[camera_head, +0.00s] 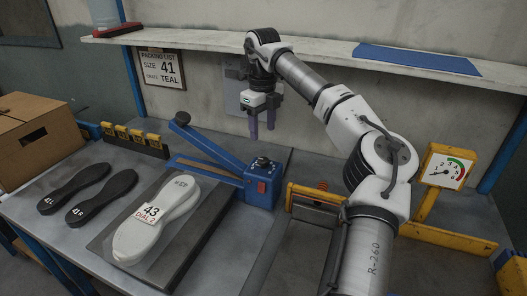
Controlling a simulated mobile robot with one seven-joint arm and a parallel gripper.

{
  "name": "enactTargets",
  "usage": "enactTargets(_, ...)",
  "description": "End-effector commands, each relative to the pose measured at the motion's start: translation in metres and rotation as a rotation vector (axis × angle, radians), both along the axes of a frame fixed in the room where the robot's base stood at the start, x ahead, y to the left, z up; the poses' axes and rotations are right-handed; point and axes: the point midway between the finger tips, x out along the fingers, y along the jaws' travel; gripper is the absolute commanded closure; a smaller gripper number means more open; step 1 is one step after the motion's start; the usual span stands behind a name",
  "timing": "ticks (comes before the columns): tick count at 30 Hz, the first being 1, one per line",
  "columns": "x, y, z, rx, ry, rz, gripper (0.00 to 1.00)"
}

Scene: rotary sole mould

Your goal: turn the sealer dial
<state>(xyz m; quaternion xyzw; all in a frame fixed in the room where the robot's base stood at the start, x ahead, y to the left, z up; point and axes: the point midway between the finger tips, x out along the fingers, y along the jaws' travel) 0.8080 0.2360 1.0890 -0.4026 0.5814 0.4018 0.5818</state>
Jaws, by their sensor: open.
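The sealer is a blue box (262,186) with a long blue arm (205,143) raised toward the back left and a red switch on its front. A small dark dial (262,163) sits on top of the box; its setting is too small to read. My gripper (262,133) hangs above the dial with its fingers pointing down. It is open and empty, apart from the dial. A white sole (180,192) lies in front of the sealer with a tag (150,213) reading "43" and "DIAL 2".
Two black soles (104,196) marked 41 lie at left, near a cardboard box (40,135). A packing list (163,68) reads size 41, teal. A yellow-framed gauge (446,169) stands at right. A shelf (310,52) runs above, behind my arm.

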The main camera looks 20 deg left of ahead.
Motion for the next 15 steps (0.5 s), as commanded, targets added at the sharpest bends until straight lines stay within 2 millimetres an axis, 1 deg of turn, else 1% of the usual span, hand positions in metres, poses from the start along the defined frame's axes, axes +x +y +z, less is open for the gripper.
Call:
enactTargets(1,-0.001,-0.001,-0.011,0.000,0.004,0.001,0.49)
enactTargets(3,0.000,-0.001,-0.026,0.000,0.005,0.000,0.49)
enactTargets(9,-0.001,0.000,-0.064,0.001,0.004,0.000,0.49)
enactTargets(12,-0.001,0.000,-0.077,0.001,0.002,0.000,0.49)
enactTargets(15,-0.001,0.000,-0.086,0.001,0.003,0.000,0.49)
